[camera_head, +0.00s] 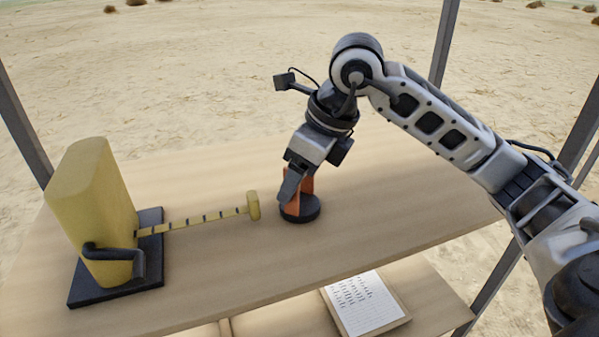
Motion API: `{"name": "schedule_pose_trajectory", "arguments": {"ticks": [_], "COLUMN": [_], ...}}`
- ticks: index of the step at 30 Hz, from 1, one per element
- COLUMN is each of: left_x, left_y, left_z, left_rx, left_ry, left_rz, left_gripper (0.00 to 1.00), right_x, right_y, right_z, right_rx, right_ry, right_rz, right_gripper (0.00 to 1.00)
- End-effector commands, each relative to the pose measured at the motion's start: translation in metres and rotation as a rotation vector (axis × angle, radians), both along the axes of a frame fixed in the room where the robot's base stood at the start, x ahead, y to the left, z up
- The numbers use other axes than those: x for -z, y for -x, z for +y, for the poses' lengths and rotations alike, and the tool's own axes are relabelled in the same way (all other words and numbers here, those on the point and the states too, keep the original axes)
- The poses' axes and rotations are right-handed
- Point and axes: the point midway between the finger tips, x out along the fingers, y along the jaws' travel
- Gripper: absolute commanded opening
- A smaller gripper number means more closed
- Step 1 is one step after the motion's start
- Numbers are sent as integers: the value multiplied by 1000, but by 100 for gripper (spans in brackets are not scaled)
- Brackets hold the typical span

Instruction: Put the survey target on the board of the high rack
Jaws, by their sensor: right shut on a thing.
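The survey target (300,208), an orange piece on a round black base, is upright over the middle of the wooden board of the high rack (390,228). Its base looks to be on the board or just above it; I cannot tell if they touch. My right gripper (296,187) reaches down from above and is shut on the target's orange part, hiding some of it. My left gripper is out of view.
A large yellow tape measure (95,200) stands on a black base at the board's left, its tape stretched toward the target. Dark posts (22,125) rise at the rack's corners. A lower shelf holds a written sheet (362,303). The board's right part is clear.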

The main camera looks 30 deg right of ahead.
Motion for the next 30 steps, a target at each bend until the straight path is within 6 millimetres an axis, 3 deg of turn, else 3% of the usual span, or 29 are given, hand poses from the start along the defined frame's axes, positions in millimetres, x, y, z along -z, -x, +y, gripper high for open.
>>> {"name": "schedule_pose_trajectory", "arguments": {"ticks": [5, 6, 8, 20, 30], "left_x": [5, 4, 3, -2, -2], "left_y": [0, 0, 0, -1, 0], "left_z": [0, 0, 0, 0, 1], "left_rx": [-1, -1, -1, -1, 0], "left_ry": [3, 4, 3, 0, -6], "left_rz": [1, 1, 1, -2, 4], "left_gripper": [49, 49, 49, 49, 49], "right_x": [4, 4, 3, -6, -70], "right_y": [0, 0, 0, 1, 23], "right_z": [0, 0, 0, -1, -15], "right_rx": [0, 0, 0, 1, 2], "right_ry": [0, 0, 0, 1, 1], "right_rz": [-2, 0, 0, -3, -5], "right_gripper": [30, 70, 84, 84, 84]}}
